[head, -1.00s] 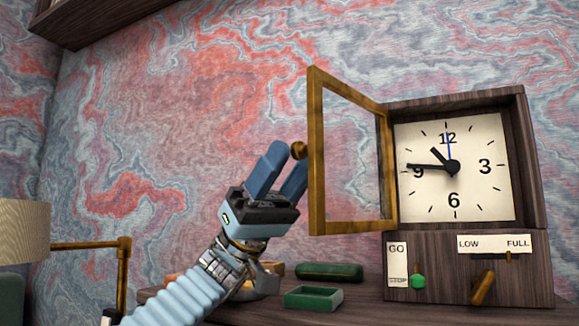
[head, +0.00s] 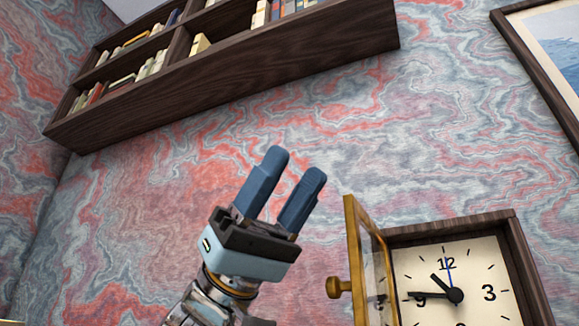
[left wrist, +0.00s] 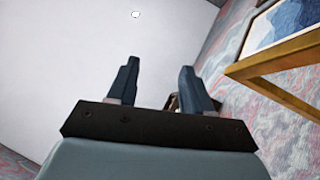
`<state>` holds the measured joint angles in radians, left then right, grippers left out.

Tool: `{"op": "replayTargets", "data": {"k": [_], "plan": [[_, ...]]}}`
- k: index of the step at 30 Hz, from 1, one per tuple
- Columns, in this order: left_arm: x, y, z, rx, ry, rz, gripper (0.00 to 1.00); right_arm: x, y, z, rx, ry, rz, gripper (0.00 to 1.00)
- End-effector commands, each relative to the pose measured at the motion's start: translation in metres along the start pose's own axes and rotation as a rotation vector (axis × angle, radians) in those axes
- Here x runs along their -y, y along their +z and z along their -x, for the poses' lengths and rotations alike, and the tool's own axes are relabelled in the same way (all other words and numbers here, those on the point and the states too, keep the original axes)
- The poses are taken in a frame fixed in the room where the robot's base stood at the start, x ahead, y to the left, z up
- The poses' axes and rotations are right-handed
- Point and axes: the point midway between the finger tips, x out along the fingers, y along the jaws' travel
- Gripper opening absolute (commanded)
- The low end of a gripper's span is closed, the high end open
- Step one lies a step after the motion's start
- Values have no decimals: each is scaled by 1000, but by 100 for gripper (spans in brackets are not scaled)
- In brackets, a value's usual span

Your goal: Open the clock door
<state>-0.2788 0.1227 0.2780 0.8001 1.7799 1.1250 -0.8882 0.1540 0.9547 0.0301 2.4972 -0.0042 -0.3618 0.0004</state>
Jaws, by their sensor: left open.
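The clock (head: 512,255) stands at the lower right of the head view, with its white dial (head: 475,270) uncovered. Its brass-framed glass door (head: 355,240) is swung open to the left, seen nearly edge-on, with a round brass knob (head: 338,288) on its outer side. My left gripper (head: 298,165) is up and left of the door, apart from the knob, fingers spread and empty, pointing upward. In the left wrist view its two fingers (left wrist: 157,82) are apart with nothing between them. The clock's lower part is out of view. My right gripper is not seen.
A dark wooden bookshelf (head: 260,65) with several books hangs on the marbled wall above my gripper. A framed picture (head: 545,50) hangs at the upper right. It also shows in the left wrist view (left wrist: 285,30). The space between gripper and shelf is clear.

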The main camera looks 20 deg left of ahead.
Motion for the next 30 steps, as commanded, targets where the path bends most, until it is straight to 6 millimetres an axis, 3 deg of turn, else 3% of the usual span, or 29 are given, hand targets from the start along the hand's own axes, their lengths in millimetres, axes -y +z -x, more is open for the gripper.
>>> {"op": "replayTargets", "data": {"k": [6,17,27,30], "plan": [[-21,6,-25,0,2,2,50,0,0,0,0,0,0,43],[-25,7,-30,0,-1,0,50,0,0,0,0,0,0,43],[-22,9,-29,7,-7,2,0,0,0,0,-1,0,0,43],[-8,16,-26,37,-36,11,0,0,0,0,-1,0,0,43]]}}
